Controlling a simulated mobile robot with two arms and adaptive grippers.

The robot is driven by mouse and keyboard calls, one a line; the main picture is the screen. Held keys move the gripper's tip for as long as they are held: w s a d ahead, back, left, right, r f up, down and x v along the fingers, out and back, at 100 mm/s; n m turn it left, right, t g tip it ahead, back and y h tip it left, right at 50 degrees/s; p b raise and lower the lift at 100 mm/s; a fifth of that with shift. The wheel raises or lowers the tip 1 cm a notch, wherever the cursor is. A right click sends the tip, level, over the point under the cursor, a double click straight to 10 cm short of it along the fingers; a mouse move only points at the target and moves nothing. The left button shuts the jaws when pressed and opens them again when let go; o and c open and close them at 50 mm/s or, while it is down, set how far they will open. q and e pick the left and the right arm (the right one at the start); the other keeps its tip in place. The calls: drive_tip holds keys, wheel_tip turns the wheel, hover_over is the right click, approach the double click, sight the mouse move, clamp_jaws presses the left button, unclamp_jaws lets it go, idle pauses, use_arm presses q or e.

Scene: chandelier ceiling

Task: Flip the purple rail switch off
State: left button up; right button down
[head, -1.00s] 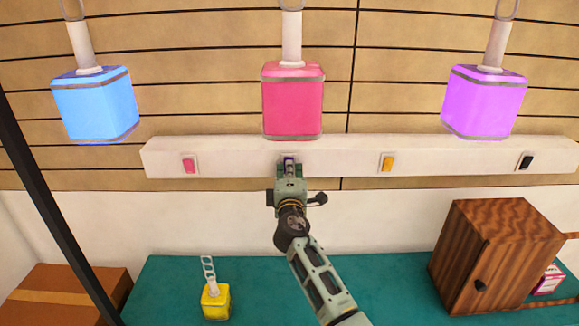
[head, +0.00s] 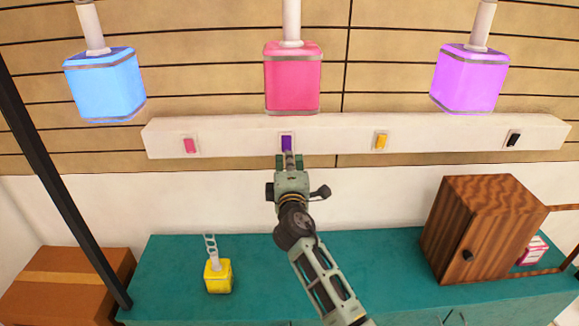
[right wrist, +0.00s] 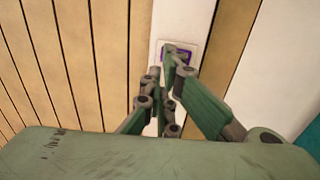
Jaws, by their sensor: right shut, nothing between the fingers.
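The purple rail switch (head: 286,143) sits on the white rail (head: 335,134), second from the left. My right gripper (head: 289,160) is shut and empty, with its fingertips just below the switch in the head view; I cannot tell if they touch it. In the right wrist view the fingers (right wrist: 178,62) cover part of the purple switch (right wrist: 184,51). The purple lamp (head: 469,79) hangs at the upper right and looks bright. My left gripper is not in view.
Pink (head: 190,146), yellow (head: 381,142) and black (head: 514,139) switches share the rail. A blue lamp (head: 104,86) and a pink lamp (head: 292,80) hang above. A yellow lantern (head: 218,277) and a wooden cabinet (head: 475,232) stand on the teal counter (head: 380,262). A cardboard box (head: 70,287) is at left.

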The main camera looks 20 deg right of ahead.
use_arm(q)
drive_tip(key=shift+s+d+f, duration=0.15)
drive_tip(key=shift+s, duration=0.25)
use_arm(e)
drive_tip(key=s, duration=0.1)
drive_tip(key=s+a, duration=0.1)
drive_tip(key=s, duration=0.1)
drive_tip(key=s+r, duration=0.1)
drive_tip(key=shift+s+a, duration=0.35)
drive_tip(key=shift+s, duration=0.05)
